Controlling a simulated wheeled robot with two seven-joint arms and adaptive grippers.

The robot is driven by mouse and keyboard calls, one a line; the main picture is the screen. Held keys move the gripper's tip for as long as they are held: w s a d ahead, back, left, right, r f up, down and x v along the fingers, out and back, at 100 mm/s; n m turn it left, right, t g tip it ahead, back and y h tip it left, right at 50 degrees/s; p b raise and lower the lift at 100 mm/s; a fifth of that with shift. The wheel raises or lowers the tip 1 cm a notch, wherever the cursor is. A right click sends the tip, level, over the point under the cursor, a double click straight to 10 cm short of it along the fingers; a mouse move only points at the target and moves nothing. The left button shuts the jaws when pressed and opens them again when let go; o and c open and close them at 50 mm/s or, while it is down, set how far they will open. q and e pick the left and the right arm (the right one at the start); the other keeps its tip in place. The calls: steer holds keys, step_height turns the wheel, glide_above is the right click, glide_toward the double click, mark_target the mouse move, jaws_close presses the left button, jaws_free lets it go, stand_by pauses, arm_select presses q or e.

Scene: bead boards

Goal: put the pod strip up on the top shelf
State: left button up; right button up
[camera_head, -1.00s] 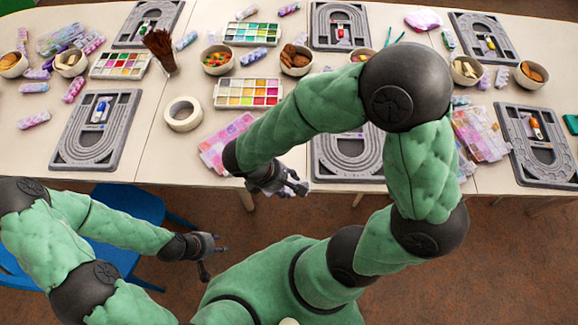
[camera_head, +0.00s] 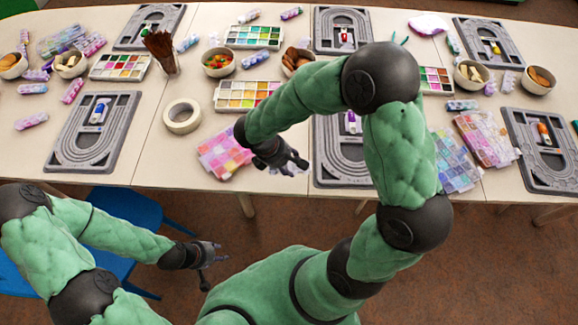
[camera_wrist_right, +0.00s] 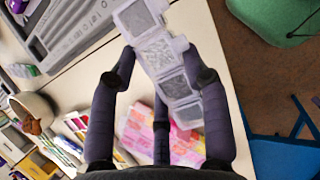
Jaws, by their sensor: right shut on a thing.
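The pod strip (camera_wrist_right: 158,50) is a translucent whitish row of square lidded cells in the right wrist view. My right gripper (camera_wrist_right: 160,90) is shut on it; the strip lies tilted between the dark fingers. In the head view my right gripper (camera_head: 291,163) is over the front edge of the table, beside a pink bead case, and the strip is mostly hidden there. My left gripper (camera_head: 217,264) is low in front of the table, with its fingers apart and nothing visible between them. The top shelf is not in view.
The long pale table (camera_head: 150,165) carries grey bead boards (camera_head: 97,130), paint palettes, bowls (camera_head: 218,62) and a tape roll (camera_head: 182,116). Bead cases (camera_head: 222,152) lie near the front edge. A blue chair (camera_head: 130,207) stands at the left. Brown floor is open at the lower right.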

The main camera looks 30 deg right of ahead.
mark_target(289, 164)
steer(key=f, duration=0.1)
steer(key=w+d+f, duration=0.1)
steer(key=w+f+b, duration=0.1)
steer(key=shift+w+d+f, duration=0.25)
steer(key=shift+f, duration=0.05)
steer(key=shift+w+d+f+b, duration=0.15)
steer(key=shift+f+b, duration=0.4)
steer(key=shift+f, duration=0.95)
steer(key=shift+f, duration=0.1)
steer(key=shift+f, duration=0.1)
steer(key=o, duration=1.3)
